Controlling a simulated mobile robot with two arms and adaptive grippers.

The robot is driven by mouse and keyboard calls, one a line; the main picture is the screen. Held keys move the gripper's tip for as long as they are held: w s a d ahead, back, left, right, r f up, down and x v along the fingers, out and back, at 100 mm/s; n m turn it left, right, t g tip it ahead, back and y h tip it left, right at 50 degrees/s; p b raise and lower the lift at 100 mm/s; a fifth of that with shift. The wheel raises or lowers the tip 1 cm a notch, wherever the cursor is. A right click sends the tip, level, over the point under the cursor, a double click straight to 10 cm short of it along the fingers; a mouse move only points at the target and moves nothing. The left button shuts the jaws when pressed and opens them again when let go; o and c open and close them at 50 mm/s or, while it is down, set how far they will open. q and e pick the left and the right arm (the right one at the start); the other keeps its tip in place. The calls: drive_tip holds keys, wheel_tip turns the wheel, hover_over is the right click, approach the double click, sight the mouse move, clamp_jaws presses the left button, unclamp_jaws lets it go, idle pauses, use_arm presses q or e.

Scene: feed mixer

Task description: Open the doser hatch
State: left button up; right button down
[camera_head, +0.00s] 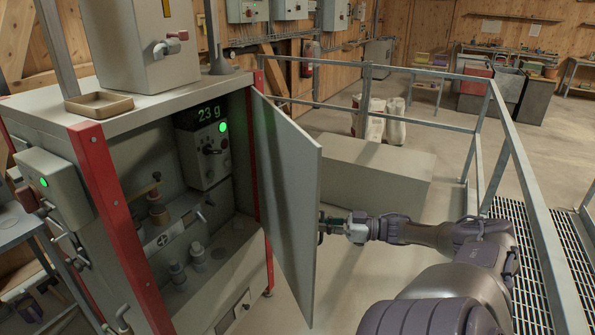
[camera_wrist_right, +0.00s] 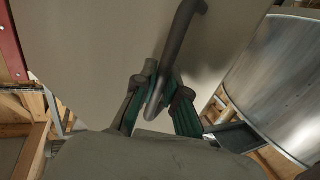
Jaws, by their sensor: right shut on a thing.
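The doser hatch, a tall light-grey door (camera_head: 288,190), stands swung open from the right side of the grey cabinet with red corner posts (camera_head: 88,160). The inside of the cabinet shows. My right gripper (camera_head: 333,227) is at the outer face of the door near its free edge. In the right wrist view, the fingers of this gripper (camera_wrist_right: 162,92) are shut on the dark curved bar handle (camera_wrist_right: 185,35) of the hatch. The door face (camera_wrist_right: 90,50) fills much of that view. My left gripper is not in view.
Inside the cabinet, a box with a lit "23 g" display (camera_head: 208,112) and a green lamp hangs above several fittings (camera_head: 160,210). A grey block (camera_head: 375,172) stands behind the door. A metal railing (camera_head: 530,190) runs along the right.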

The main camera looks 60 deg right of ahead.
drive_tip(key=shift+s+d+f+b, duration=0.15)
drive_tip(key=shift+s+d, duration=0.35)
drive_tip(key=shift+d, duration=0.3)
drive_tip(key=shift+s+d+r+b, duration=0.15)
drive_tip(key=shift+s+d, duration=0.35)
drive_tip(key=shift+d, duration=0.25)
drive_tip(key=shift+f, duration=0.1)
drive_tip(key=c, duration=1.2)
unclamp_jaws()
drive_tip(key=v, duration=1.2)
